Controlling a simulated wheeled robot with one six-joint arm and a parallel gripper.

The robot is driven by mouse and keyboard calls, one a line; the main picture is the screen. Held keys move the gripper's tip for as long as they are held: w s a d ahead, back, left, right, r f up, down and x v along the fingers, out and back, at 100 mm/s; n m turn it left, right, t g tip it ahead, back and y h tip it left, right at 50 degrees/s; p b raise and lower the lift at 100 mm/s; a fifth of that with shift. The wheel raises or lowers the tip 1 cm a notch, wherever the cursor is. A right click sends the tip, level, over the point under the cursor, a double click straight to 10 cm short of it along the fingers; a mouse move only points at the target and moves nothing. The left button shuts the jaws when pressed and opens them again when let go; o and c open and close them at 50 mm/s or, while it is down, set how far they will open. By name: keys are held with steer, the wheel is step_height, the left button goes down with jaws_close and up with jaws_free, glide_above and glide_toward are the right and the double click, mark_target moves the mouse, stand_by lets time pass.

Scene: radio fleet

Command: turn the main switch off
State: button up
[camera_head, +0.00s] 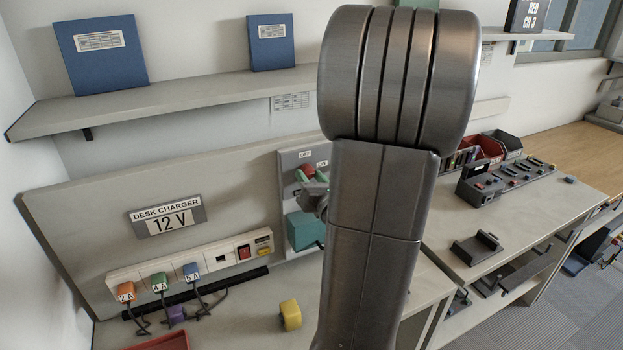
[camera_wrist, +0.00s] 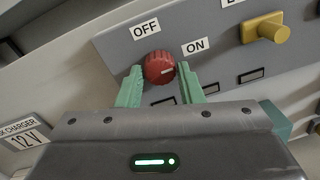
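The main switch is a round red knob (camera_wrist: 158,67) on a grey panel, between an OFF label at its upper left and an ON label at its right. A pale mark on the knob points right, roughly toward ON. In the head view the knob (camera_head: 307,169) shows only in part beside my arm. My gripper (camera_wrist: 160,72) is open, one green finger on each side of the knob, with a small gap visible on both sides. I cannot tell how deep the fingertips reach. In the head view my gripper (camera_head: 310,182) is partly hidden by my arm.
A yellow knob (camera_wrist: 264,28) sits to the right on the same panel. A charger strip (camera_head: 190,262) with several coloured plugs is left of the panel. A yellow block (camera_head: 290,315) lies on the desk below. A shelf (camera_head: 190,98) with blue binders runs above.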

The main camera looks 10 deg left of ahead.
steer(key=c, duration=0.5)
steer(key=shift+o, duration=0.2)
steer(key=shift+f+b, duration=0.1)
steer(key=shift+b, duration=0.25)
steer(key=n+b, duration=0.1)
steer(key=b, duration=0.1)
steer(key=n+b, duration=0.1)
steer(key=b, duration=0.1)
steer(key=shift+f+n, duration=0.25)
steer(key=shift+n, duration=0.05)
steer(key=n+b, duration=0.5)
steer(key=b, duration=0.3)
steer(key=shift+n+y, duration=0.3)
steer(key=n+b, duration=0.6)
steer(key=b, duration=0.2)
steer(key=shift+d+n+b, duration=0.1)
steer(key=shift+n+b, duration=0.2)
steer(key=shift+b, duration=0.1)
steer(key=n+b, duration=0.3)
steer(key=b, duration=0.1)
steer(key=shift+w+r+n+y, duration=0.1)
steer(key=shift+r+n+y, duration=0.15)
steer(key=shift+n+y, duration=0.05)
